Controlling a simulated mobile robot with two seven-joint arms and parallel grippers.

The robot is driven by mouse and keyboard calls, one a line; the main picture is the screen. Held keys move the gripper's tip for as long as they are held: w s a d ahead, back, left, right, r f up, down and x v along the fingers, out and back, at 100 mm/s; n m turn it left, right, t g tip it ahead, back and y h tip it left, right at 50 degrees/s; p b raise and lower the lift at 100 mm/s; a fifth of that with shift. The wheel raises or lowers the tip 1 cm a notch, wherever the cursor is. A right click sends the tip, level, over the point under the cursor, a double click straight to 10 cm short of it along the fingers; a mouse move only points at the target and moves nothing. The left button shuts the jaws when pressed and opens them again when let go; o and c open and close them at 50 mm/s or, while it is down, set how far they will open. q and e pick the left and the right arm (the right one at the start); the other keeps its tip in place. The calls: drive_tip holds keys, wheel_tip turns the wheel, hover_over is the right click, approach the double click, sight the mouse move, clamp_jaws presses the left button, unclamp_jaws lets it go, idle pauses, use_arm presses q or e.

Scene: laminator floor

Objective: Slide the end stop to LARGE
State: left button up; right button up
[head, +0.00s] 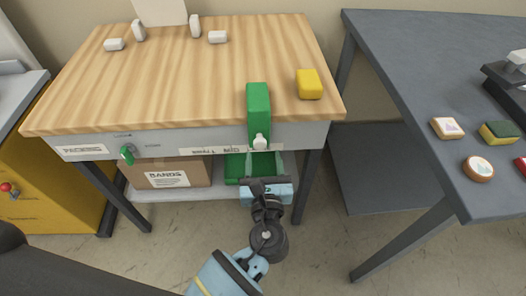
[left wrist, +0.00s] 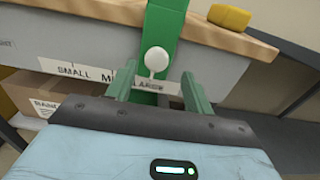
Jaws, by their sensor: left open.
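The end stop (head: 258,100) is a tall green block at the right part of the wooden table's front edge, with a white round knob (head: 260,142) low on its front. In the left wrist view the knob (left wrist: 156,60) stands in front of the green stop (left wrist: 165,20). The label strip (left wrist: 75,69) reads SMALL, a partly hidden M word and LARGE; the stop is at the LARGE end. My left gripper (head: 263,163) is open, its green fingers on either side of and just below the knob. I cannot tell whether they touch it. My right gripper is out of view.
A yellow block (head: 309,84) lies right of the stop on the wooden table (head: 190,80). Several white pieces stand at the back. A green handle (head: 127,154) is at the front left. A cardboard box (head: 170,173) sits below. A grey table (head: 410,60) stands right.

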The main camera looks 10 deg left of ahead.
use_arm(q)
drive_tip(key=v, duration=0.5)
idle(0.5)
